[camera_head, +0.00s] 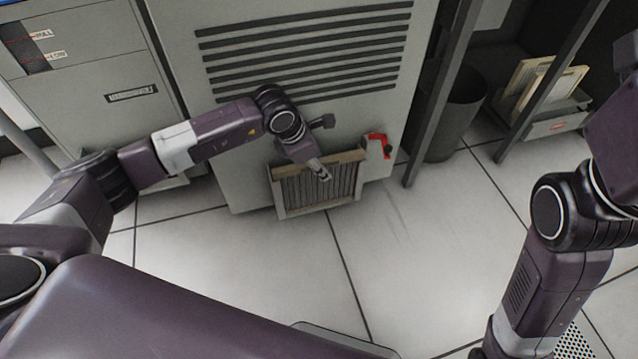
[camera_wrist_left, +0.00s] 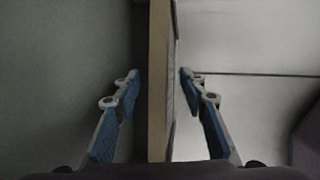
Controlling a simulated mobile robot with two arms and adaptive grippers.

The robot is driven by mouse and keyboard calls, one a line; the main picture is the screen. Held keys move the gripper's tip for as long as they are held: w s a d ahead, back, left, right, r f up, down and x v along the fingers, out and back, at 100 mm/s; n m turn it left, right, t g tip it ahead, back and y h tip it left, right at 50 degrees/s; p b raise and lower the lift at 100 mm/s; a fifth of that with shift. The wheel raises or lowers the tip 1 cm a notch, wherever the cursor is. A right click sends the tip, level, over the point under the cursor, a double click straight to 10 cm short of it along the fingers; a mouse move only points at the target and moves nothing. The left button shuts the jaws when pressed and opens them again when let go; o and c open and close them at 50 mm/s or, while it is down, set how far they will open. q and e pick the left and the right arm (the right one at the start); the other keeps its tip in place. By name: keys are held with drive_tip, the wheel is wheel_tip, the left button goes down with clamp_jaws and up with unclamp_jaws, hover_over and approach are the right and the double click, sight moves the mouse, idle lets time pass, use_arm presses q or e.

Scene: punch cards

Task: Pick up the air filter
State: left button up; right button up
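The air filter (camera_head: 300,192) is a flat pleated panel in a pale brown frame. In the left wrist view, the filter's edge (camera_wrist_left: 159,80) runs between the two blue-padded fingers of my left gripper (camera_wrist_left: 157,76). The fingers are open, with a gap visible on each side of the filter. My right arm shows at the right, but its gripper is out of view.
The grey cabinet (camera_head: 305,118) stands right behind the filter. A dark bin (camera_head: 457,115) and a tray with framed panels (camera_head: 541,102) stand further right. The tiled floor in front is clear.

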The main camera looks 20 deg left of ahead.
use_arm(q)
drive_tip(key=shift+f, duration=0.25)
drive_tip(key=shift+c, duration=0.7)
clamp_jaws()
